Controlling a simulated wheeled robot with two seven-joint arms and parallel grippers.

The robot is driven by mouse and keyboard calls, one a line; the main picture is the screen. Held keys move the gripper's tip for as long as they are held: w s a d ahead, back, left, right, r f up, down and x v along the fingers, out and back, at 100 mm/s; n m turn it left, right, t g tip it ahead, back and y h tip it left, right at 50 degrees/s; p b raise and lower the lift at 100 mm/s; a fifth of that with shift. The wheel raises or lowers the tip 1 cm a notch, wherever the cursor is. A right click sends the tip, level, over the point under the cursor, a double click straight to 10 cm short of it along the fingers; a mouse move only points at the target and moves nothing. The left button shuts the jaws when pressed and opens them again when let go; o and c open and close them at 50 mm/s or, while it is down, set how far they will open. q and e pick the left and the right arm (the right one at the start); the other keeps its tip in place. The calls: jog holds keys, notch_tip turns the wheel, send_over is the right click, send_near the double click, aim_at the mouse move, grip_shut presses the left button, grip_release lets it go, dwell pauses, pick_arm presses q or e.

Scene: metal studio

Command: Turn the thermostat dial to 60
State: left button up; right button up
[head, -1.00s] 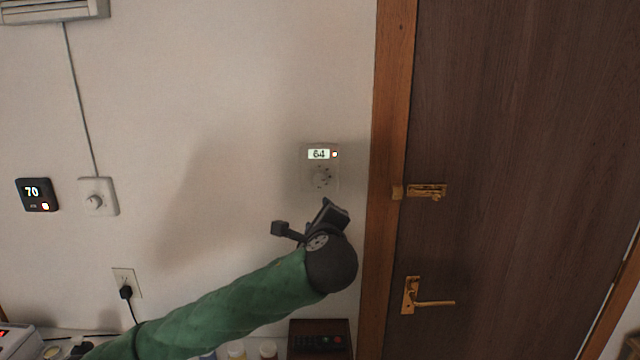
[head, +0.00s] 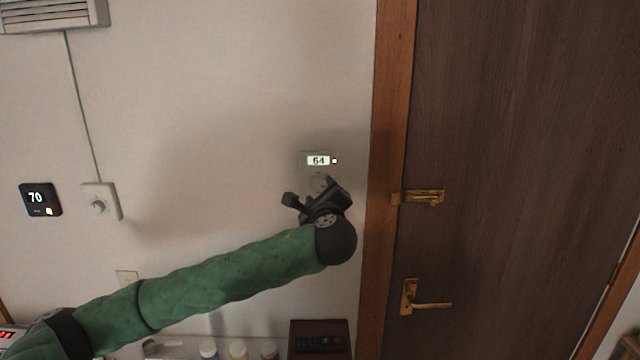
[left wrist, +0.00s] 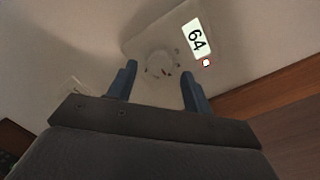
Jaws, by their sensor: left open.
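The white thermostat (head: 305,161) is on the wall left of the door frame. Its lit display (head: 318,160) reads 64, with a small red light beside it. Its round dial (head: 319,181) is partly hidden by my gripper in the head view. In the left wrist view the dial (left wrist: 159,64) shows whole, ahead of and between the two fingers. My left gripper (head: 314,194) is open and empty, just below and in front of the dial. The fingers (left wrist: 157,85) look apart from the dial. My right gripper is not in view.
A wooden door with a brass latch (head: 423,197) and handle (head: 410,297) is at right. Bottles (head: 239,351) and a dark box (head: 319,338) stand below.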

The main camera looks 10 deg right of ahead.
aim_at(319, 185)
pick_arm(q)
jog(key=shift+w+d+p, duration=0.1)
jog(key=shift+w+p, duration=0.25)
jog(key=shift+w, duration=0.75)
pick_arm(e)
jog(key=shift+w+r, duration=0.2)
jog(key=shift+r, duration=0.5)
pick_arm(q)
jog(key=c, duration=1)
jog(key=shift+f+n+b, duration=0.2)
jog(key=shift+n+b, duration=0.4)
jog(key=shift+b, duration=0.45)
jog(key=n+b, duration=0.3)
jog(key=b, duration=0.1)
jog(key=shift+f, duration=0.15)
jog(key=n+b, duration=0.3)
jog(key=shift+r+g, duration=0.2)
jog(key=shift+g, duration=0.1)
jog(key=shift+r+n+b, duration=0.15)
jog(key=shift+n+b, duration=0.25)
jog(key=shift+n, duration=0.1)
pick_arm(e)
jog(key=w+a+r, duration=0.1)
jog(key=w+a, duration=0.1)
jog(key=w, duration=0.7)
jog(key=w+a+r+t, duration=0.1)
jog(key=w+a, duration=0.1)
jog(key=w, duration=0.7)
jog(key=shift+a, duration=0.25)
